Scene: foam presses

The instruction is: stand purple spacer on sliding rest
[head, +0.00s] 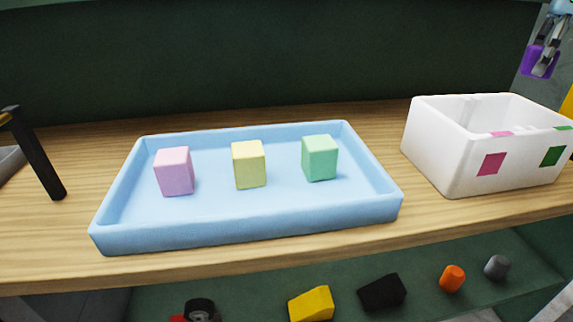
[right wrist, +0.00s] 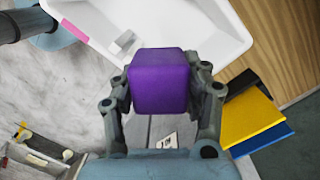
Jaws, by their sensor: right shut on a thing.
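The purple spacer (head: 538,62) is a cube-like block held up at the top right of the head view. My right gripper (head: 545,58) is shut on it, in the air beyond the white box. In the right wrist view the purple spacer (right wrist: 160,82) fills the space between the two fingers, which press on its left and right sides. I cannot make out a sliding rest in either view. My left gripper is not in view.
A blue tray (head: 245,232) holds pink, yellow and green cubes on the wooden shelf. A white box (head: 435,150) with coloured patches stands to its right. A black bar (head: 38,155) is at the left. Several small objects lie below. Yellow (right wrist: 248,118) and blue pieces show in the wrist view.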

